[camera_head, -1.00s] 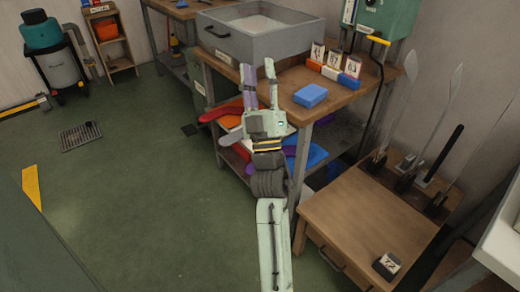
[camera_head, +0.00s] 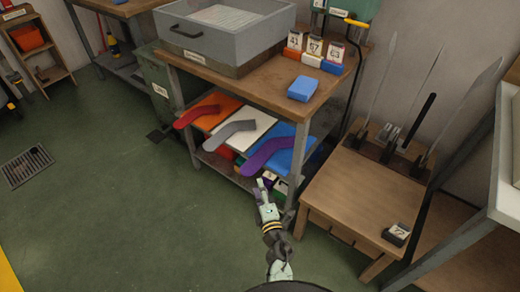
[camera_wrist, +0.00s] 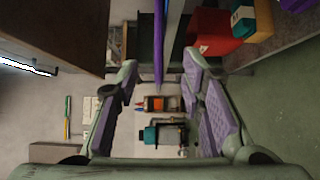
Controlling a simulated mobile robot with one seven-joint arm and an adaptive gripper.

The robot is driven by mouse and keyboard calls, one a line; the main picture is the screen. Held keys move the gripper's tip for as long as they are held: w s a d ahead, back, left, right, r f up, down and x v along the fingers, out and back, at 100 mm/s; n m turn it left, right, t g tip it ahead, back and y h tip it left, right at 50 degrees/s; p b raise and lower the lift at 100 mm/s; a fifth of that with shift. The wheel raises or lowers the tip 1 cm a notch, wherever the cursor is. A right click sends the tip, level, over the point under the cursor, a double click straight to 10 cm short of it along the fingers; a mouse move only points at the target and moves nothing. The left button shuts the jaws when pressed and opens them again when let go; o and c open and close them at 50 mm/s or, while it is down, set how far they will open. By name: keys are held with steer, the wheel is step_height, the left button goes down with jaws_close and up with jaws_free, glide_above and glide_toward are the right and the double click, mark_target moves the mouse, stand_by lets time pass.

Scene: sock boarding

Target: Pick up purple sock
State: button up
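The purple sock (camera_head: 268,153) lies on a blue board (camera_head: 287,158) on the shelf under the workbench, at the right end of a row of socks. Its toe end hangs toward the front edge of the shelf. My gripper (camera_head: 264,186) is just below and in front of the sock, apart from it in the head view. In the wrist view my gripper (camera_wrist: 158,95) has its two purple-padded fingers spread wide, with nothing between them close by. A thin purple strip, likely the sock (camera_wrist: 158,45), shows edge-on at the top of the wrist view.
A red sock (camera_head: 195,118) on an orange board and a grey sock (camera_head: 228,131) on a white board lie to the left. A bench leg (camera_head: 298,160) stands close on the right, beside a low wooden table (camera_head: 360,190). Open green floor (camera_head: 130,200) lies left.

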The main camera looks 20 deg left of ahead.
glide_toward(249, 160)
steer(key=w, duration=0.2)
steer(key=x, duration=0.5)
steer(key=shift+s+a+f+b, duration=0.15)
steer(key=shift+a+f+b, duration=0.15)
steer(key=shift+a+f, duration=0.15)
steer(key=shift+r, duration=0.1)
steer(key=shift+c, duration=0.5)
jaws_close()
